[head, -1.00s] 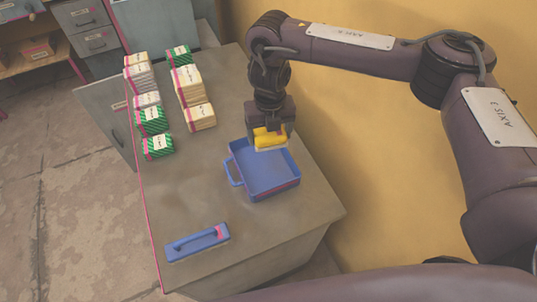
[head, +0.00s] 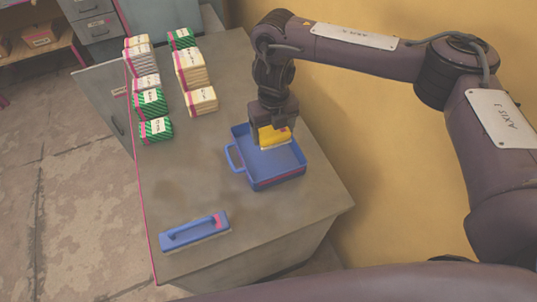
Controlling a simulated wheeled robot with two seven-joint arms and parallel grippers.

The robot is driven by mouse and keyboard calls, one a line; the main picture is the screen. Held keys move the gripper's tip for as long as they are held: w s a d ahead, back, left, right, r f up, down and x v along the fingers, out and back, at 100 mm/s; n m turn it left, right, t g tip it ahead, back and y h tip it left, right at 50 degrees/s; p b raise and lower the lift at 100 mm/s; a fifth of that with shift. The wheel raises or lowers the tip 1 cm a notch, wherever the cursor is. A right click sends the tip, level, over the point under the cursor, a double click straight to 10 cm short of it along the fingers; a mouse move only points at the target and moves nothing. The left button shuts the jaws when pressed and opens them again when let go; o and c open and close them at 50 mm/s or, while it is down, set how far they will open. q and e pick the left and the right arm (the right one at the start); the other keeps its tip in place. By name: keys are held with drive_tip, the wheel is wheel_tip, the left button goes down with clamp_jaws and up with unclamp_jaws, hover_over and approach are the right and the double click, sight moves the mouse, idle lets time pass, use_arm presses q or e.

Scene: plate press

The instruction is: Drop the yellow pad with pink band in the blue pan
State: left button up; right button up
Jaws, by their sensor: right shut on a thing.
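The yellow pad (head: 270,138) is in the grip of my right gripper (head: 271,131), which is shut on it. Its pink band is hard to make out at this size. The gripper points down over the back part of the blue pan (head: 278,167), with the pad low at the pan's opening. I cannot tell whether the pad touches the pan's floor. The pan is a square tray with a loop handle on its left side. My left gripper is out of view.
A blue press lid with a handle (head: 194,232) lies at the front left of the table (head: 215,175). Stacks of cream pads (head: 190,70) and green striped pads (head: 151,102) stand at the back left. A yellow wall (head: 390,150) is close on the right.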

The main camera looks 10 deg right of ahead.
drive_tip(key=shift+r, duration=0.1)
drive_tip(key=o, duration=1)
drive_tip(key=shift+r, duration=0.1)
wheel_tip(320, 180, up, 8)
drive_tip(key=shift+f, duration=0.2)
